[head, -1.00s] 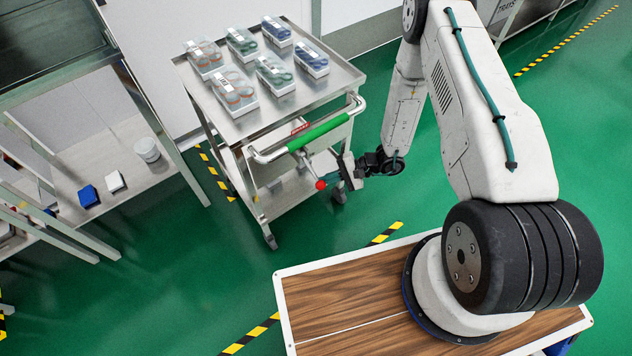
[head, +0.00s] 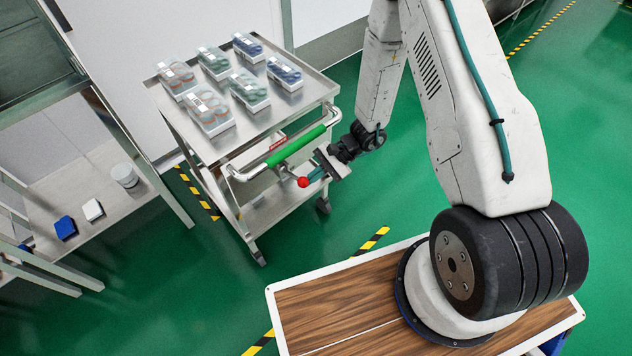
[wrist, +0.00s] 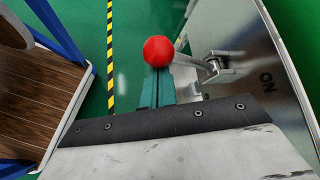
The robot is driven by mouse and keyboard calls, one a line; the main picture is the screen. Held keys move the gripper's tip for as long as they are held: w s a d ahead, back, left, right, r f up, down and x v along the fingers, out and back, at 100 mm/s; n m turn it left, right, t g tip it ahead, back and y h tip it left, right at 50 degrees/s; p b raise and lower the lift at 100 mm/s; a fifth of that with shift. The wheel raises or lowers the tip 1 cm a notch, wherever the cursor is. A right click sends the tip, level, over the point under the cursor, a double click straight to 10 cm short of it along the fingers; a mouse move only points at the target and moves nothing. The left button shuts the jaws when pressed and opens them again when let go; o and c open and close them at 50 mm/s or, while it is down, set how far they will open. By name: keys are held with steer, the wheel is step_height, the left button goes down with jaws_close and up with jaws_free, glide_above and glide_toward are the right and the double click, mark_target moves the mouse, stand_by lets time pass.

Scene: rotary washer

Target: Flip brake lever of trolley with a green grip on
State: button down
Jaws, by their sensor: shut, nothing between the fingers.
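The trolley (head: 186,129) has a green grip (head: 296,146) on its push handle. Its brake lever ends in a red ball knob (head: 303,182), just below and in front of the grip. In the wrist view the red knob (wrist: 158,51) sits on a grey lever arm (wrist: 190,62) that runs right to a bracket on the trolley's side panel.
Several clear-lidded boxes (head: 208,111) stand on the trolley's top. A shelf (head: 145,190) at left holds a white tub (head: 124,176) and small blue and white boxes. My wooden-topped base (head: 335,290) is in front. Green floor is free to the right of the trolley.

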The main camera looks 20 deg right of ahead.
steer(key=shift+w+a+r, duration=0.1)
steer(key=shift+w+r, duration=0.1)
steer(key=shift+r, duration=0.35)
steer(key=shift+w+a+r, duration=0.1)
steer(key=shift+w+r, duration=0.1)
steer(key=shift+r, duration=0.3)
steer(key=shift+w+r, duration=0.1)
steer(key=v, duration=0.7)
steer(key=shift+d+r, duration=0.15)
steer(key=shift+d, duration=0.25)
